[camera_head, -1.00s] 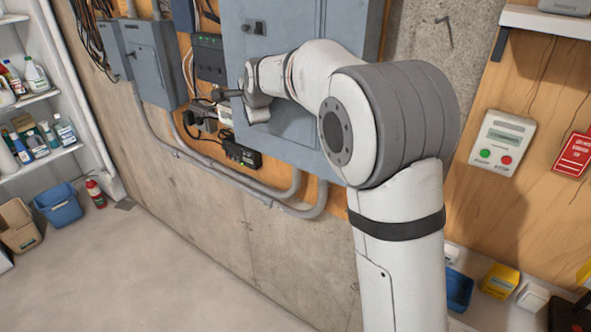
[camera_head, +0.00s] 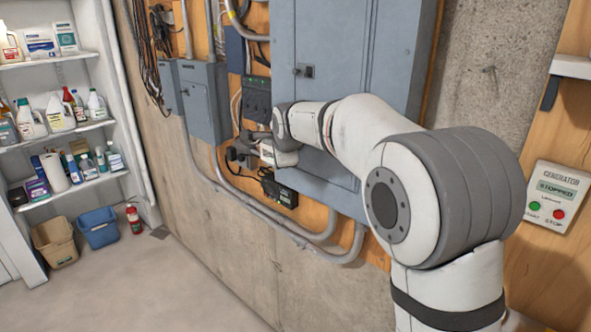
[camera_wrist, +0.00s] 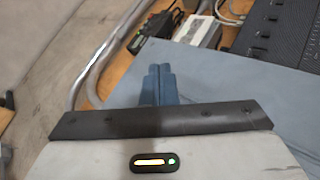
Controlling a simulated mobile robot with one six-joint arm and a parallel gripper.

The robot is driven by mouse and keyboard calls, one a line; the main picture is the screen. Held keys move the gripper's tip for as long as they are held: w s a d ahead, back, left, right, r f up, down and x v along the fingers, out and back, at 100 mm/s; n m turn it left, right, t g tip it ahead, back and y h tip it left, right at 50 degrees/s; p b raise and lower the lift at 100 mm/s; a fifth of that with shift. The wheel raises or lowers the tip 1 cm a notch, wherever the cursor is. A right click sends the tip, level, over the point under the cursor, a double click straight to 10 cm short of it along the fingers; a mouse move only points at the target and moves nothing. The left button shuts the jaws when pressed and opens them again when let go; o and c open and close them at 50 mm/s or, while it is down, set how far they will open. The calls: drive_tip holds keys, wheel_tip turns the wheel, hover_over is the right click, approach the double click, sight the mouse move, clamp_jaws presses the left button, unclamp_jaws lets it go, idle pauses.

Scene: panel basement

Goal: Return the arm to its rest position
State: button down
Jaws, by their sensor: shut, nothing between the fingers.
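My gripper shows in the wrist view (camera_wrist: 158,72), with its two blue-grey fingers side by side and closed together, nothing between them. In the head view my gripper (camera_head: 240,150) is small and partly hidden by my wrist, in front of the wall of electrical gear. My arm is bent and reaches from the lower right toward the panel. The large grey-blue electrical panel (camera_head: 335,45) is behind my forearm, which covers part of it.
A black power box (camera_head: 280,190) and metal conduits (camera_head: 330,249) are close to my gripper. A smaller grey box (camera_head: 204,100) is left of it. A generator control (camera_head: 555,197) reading STOPPED is at right. Shelves (camera_head: 62,137) stand left. Floor at lower left is clear.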

drive_tip(key=s+a+r+b, duration=0.2)
drive_tip(key=s+a+r, duration=0.2)
drive_tip(key=s+r, duration=0.15)
drive_tip(key=s+d+f+n+g+h+b, duration=0.1)
drive_tip(key=s+d+f+n, duration=0.3)
drive_tip(key=s+d, duration=0.45)
drive_tip(key=s+d+f+n+g+h+b, duration=0.1)
drive_tip(key=s+d+f+n, duration=0.35)
drive_tip(key=d, duration=0.65)
drive_tip(key=s+d+f+n+g, duration=0.1)
drive_tip(key=s+d+f+n, duration=0.1)
drive_tip(key=s+f, duration=0.2)
drive_tip(key=s+d+f+n+g+b, duration=0.1)
drive_tip(key=s+f, duration=0.4)
drive_tip(key=s, duration=0.5)
drive_tip(key=s+d+f+n+g+h, duration=0.1)
drive_tip(key=s+d+f+n, duration=0.2)
drive_tip(key=s+d+f, duration=0.1)
drive_tip(key=s+d, duration=0.1)
drive_tip(key=s, duration=0.1)
drive_tip(key=shift+s+d+f+b, duration=0.25)
drive_tip(key=shift+s+f+b, duration=0.05)
drive_tip(key=shift+s+f, duration=0.1)
